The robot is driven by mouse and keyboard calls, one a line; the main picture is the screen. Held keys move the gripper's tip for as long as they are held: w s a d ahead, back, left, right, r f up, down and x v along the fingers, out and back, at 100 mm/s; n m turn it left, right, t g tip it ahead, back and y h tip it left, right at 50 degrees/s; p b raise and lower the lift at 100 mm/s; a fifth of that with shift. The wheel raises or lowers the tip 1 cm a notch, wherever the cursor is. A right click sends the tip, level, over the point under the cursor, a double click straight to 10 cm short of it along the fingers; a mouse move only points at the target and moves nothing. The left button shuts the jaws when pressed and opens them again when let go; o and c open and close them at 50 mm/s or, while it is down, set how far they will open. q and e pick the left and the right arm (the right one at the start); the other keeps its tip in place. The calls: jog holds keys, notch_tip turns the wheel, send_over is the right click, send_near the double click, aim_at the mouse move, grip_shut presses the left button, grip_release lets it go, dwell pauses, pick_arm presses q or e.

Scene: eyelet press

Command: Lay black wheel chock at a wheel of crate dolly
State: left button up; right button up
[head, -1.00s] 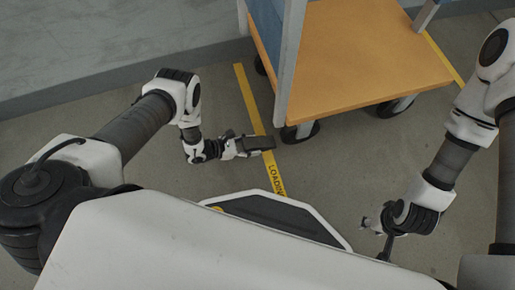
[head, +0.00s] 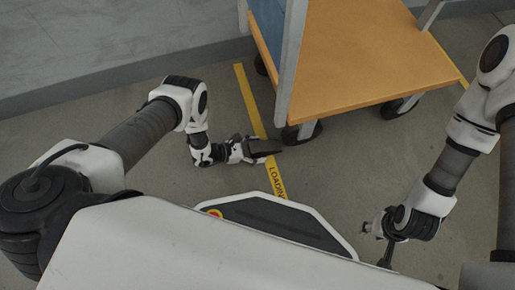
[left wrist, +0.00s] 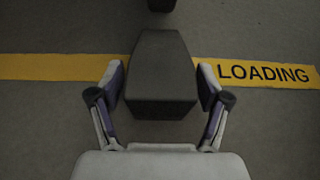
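The black wheel chock (head: 264,146) is at the end of my left gripper (head: 262,150), near the yellow floor line. In the left wrist view the chock (left wrist: 160,75) sits between the two fingers (left wrist: 162,88), which press close on its sides. I cannot tell whether it touches the floor. The crate dolly (head: 370,55) has an orange deck. Its nearest dark wheel (head: 303,132) is just right of and beyond the chock, with a small gap. A dark round edge of a wheel (left wrist: 160,4) shows beyond the chock. My right gripper (head: 371,229) is low at the right, away from the dolly; its fingers are too small to read.
A yellow line marked LOADING (head: 275,178) runs along the floor under the left gripper. Another dolly wheel (head: 398,108) stands further right. A grey wall (head: 110,45) is at the back left. The floor (head: 340,170) before the dolly is clear.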

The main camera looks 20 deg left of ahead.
pick_arm(q)
jog(key=shift+a+r+p, duration=0.1)
jog(key=shift+r+p, duration=0.2)
jog(key=p+v, duration=0.4)
jog(key=v, duration=0.7)
jog(key=shift+s+a, duration=0.3)
